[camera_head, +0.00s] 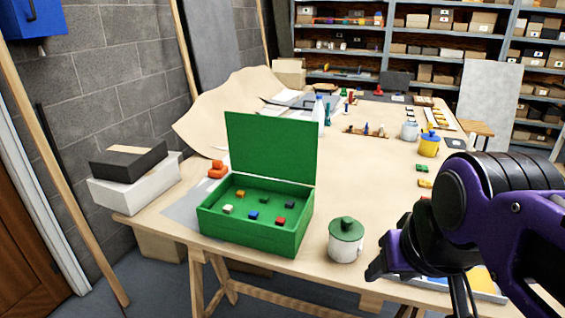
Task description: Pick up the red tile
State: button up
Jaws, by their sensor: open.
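A small red tile (279,221) lies inside the open green box (252,246), toward the front right of its floor. A blue tile (253,215), a white tile (228,209), an orange tile (240,194) and dark green tiles (264,200) lie apart from it in the same box. The box lid (271,148) stands upright at the back. My gripper (379,268) is at the lower right, beyond the lidded pot and well to the right of the box. It is open, with its fingers partly hidden by my arm, and nothing shows between them.
A white pot with a green lid (346,246) stands between the box and my gripper. A grey tray (490,292) lies partly behind my arm. An orange-red object (217,169) sits left of the lid. The table's middle (370,185) is mostly clear.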

aim_at(280, 221)
jog(key=i+j, duration=0.1)
jog(key=j, duration=0.3)
jog(key=i+j, duration=0.1)
jog(key=j, duration=0.3)
jog(key=i+j, duration=0.15)
jog(key=j, duration=0.25)
jog(key=i+j, duration=0.1)
jog(key=j, duration=0.35)
